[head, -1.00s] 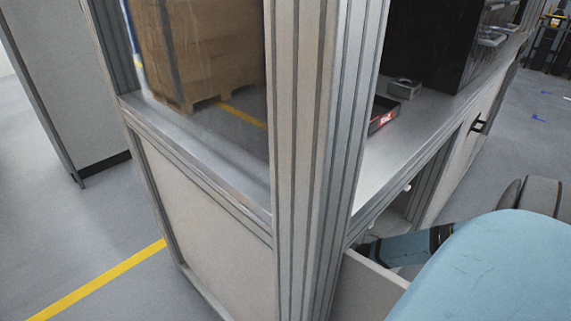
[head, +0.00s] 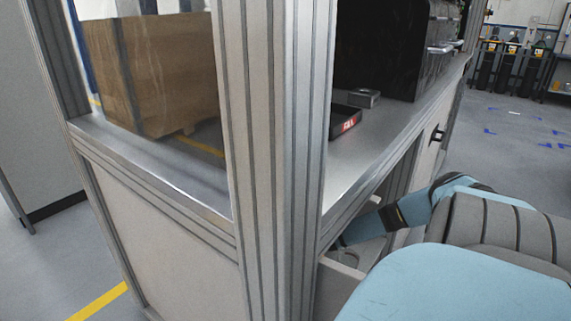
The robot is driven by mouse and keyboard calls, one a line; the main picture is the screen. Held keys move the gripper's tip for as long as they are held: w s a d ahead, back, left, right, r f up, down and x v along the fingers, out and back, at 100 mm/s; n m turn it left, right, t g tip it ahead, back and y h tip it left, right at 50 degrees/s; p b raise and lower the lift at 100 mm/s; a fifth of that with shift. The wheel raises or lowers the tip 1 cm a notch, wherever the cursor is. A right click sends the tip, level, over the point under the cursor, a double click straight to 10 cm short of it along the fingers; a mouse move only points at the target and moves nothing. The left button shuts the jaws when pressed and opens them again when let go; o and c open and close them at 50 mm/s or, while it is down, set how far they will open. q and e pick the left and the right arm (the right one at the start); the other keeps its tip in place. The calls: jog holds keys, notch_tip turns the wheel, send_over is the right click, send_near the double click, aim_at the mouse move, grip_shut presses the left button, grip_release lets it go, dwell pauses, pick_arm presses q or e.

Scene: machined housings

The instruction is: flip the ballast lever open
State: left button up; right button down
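No ballast lever can be made out in the head view. One of my light blue arms comes in from the lower right and bends down towards an opening under the workbench (head: 378,150). The far end of this arm passes behind the thick aluminium corner post (head: 275,150), so its gripper is hidden. My other gripper is out of the picture. A small grey machined housing (head: 364,98) sits on the bench top. In front of it lies a dark tray (head: 340,126) with a red label that seems to read FAIL.
A pale open drawer or panel (head: 338,290) juts out below the bench, close to my arm. A black cabinet (head: 388,50) stands on the bench. A cabinet door below has a black handle (head: 437,134). A wooden crate (head: 155,75) shows behind the post.

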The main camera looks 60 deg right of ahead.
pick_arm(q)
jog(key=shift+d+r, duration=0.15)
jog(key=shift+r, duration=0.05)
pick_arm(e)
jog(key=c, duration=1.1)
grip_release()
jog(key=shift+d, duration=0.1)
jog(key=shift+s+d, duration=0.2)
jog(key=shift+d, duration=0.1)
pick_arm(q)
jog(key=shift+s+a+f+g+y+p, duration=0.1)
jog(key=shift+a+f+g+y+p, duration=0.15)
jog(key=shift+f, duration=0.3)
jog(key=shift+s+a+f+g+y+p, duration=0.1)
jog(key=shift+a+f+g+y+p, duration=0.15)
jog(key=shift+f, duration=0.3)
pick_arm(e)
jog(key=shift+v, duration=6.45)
